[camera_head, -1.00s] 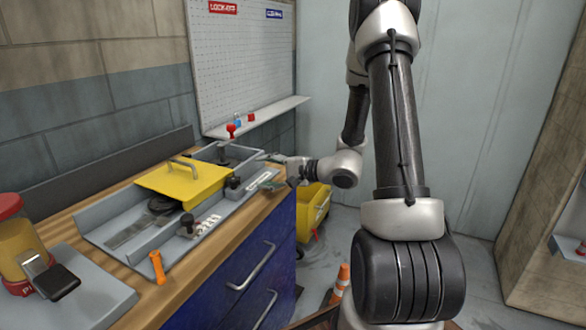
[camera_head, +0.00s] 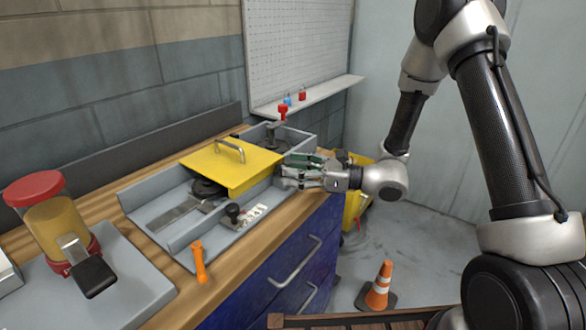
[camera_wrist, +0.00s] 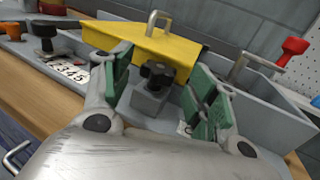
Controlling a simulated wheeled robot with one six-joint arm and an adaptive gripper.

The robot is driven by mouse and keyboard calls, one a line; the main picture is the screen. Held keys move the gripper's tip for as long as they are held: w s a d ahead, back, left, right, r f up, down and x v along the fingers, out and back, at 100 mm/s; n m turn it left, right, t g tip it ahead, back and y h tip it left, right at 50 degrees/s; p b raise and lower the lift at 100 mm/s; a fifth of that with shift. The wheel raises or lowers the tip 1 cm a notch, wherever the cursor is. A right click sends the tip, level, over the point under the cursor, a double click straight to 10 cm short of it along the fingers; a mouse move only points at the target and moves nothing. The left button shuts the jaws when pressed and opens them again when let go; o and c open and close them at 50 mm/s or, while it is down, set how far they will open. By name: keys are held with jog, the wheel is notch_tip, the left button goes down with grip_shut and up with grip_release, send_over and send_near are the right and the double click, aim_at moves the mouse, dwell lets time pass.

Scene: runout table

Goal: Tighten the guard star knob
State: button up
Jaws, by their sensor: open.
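The black star knob (camera_wrist: 157,73) sits on a grey block beside the yellow guard (camera_wrist: 140,38) in the wrist view. My gripper (camera_wrist: 161,88) is open, with one green-padded finger on each side of the knob. I cannot tell whether either pad touches it. In the head view, my gripper (camera_head: 291,172) is at the right end of the yellow guard (camera_head: 232,165) and hides this knob. The guard looks closed down over the grey trough (camera_head: 150,195).
Another black knob (camera_head: 234,212) stands by a number strip (camera_head: 254,212). A red knob (camera_head: 283,110) rises behind. A traffic cone (camera_head: 381,285) stands on the floor, right of the blue drawers (camera_head: 275,275).

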jog(key=shift+w+a, duration=0.15)
jog(key=shift+a, duration=0.45)
jog(key=shift+c, duration=0.3)
jog(key=c, duration=0.9)
jog(key=shift+c, duration=0.2)
jog(key=shift+t, duration=0.4)
jog(key=m+t+h, duration=0.2)
jog(key=t, duration=0.1)
jog(key=shift+s+a+m, duration=0.15)
jog(key=shift+s+m, duration=0.2)
jog(key=shift+m, duration=0.05)
jog(key=shift+s+a+m+t+h, duration=0.15)
jog(key=shift+m+t+h, duration=1.2)
jog(key=shift+t, duration=0.65)
jog(key=shift+m+h, duration=0.25)
